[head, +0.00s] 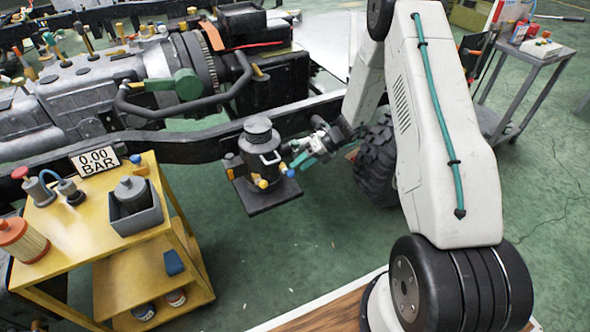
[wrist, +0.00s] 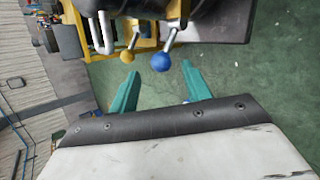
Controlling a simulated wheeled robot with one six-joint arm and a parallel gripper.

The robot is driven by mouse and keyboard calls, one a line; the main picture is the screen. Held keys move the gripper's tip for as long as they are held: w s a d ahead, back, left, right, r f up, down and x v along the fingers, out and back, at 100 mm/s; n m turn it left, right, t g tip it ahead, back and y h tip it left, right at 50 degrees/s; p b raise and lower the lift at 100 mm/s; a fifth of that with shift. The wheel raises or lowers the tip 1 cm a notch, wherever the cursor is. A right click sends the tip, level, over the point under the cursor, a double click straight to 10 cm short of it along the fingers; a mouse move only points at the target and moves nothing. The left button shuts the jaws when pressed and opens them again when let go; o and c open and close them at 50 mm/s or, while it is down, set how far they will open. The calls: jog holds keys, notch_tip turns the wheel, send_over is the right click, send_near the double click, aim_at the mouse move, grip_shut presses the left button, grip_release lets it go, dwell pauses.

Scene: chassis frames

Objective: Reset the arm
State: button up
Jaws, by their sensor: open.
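My gripper (head: 298,160) is at the end of my white arm, just right of a dark cylindrical unit (head: 261,150) on a flat plate beside the chassis frame. In the wrist view, its two teal fingers (wrist: 160,72) are spread apart with nothing held between them. A blue ball knob (wrist: 161,62) shows between the fingertips, and a yellow knob (wrist: 127,55) is to its left. These knobs also show on the unit in the head view, the blue one (head: 289,172) nearest my fingers. I cannot tell if the fingers touch it.
A yellow cart (head: 160,250) stands at the front left with a grey bin (head: 134,211) and a 0.00 BAR sign (head: 95,160). A black tyre (head: 376,165) is behind my arm. A grey side table (head: 515,62) is at the back right. Green floor (head: 265,250) is clear in the middle.

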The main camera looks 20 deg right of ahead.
jog(key=shift+d, duration=0.1)
dwell(0.5)
jog(key=s+a+r+n+h, duration=0.2)
jog(key=s+r+n+h, duration=0.1)
jog(key=s+r+n, duration=0.8)
jog(key=s+a+r+n+h, duration=0.2)
jog(key=s+r+n+h, duration=0.1)
jog(key=s+r+n, duration=0.9)
jog(key=s+a+r+n+g+h, duration=0.1)
jog(key=s+a+r+n+h, duration=0.1)
jog(key=s+r+n, duration=0.9)
jog(key=s+r+h, duration=0.1)
jog(key=s+r, duration=0.2)
jog(key=r, duration=0.1)
jog(key=shift+r+h, duration=0.3)
jog(key=shift+r, duration=0.1)
jog(key=shift+a, duration=0.1)
